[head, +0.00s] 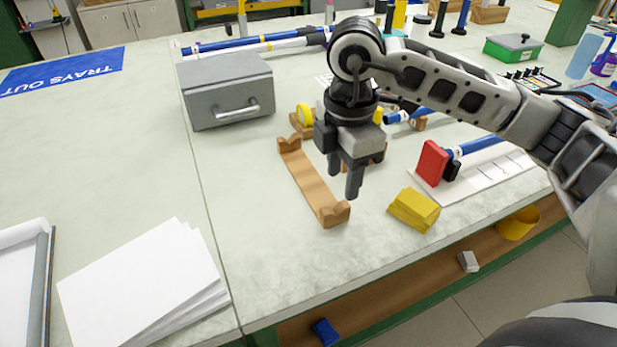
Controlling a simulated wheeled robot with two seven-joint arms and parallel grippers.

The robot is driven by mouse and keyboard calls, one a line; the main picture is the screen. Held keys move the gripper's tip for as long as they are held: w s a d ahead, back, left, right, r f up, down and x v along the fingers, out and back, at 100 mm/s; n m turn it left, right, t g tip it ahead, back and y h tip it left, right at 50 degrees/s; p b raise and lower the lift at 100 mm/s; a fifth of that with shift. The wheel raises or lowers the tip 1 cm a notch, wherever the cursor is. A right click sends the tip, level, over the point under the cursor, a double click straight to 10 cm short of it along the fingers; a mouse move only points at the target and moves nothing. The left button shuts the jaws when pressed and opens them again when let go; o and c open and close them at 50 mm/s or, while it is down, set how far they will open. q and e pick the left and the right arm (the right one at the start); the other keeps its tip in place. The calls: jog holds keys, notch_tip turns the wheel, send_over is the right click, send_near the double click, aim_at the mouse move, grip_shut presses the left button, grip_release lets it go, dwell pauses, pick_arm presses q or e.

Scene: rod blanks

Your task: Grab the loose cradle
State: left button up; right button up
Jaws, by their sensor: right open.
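The loose cradle (312,184) is a long wooden piece with a raised notched block at each end. It lies empty on the pale worktop, slanting from upper left to lower right. My right gripper (344,183) points down just to the right of the cradle, near its front half. Its two dark fingers are apart with nothing between them. I cannot tell exactly how high the fingertips are above the worktop. My left gripper does not show.
A grey metal box (227,91) stands behind the cradle. Yellow pads (413,209) lie to its right, and a red block (432,163) stands by a blue rod. Paper sheets (145,284) lie at front left. The worktop left of the cradle is clear.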

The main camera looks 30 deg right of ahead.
aim_at(337, 210)
jog(key=f, duration=0.7)
jog(key=shift+a+f, duration=0.2)
jog(key=shift+f, duration=0.05)
jog(key=shift+c, duration=0.3)
jog(key=shift+r, duration=0.1)
grip_shut()
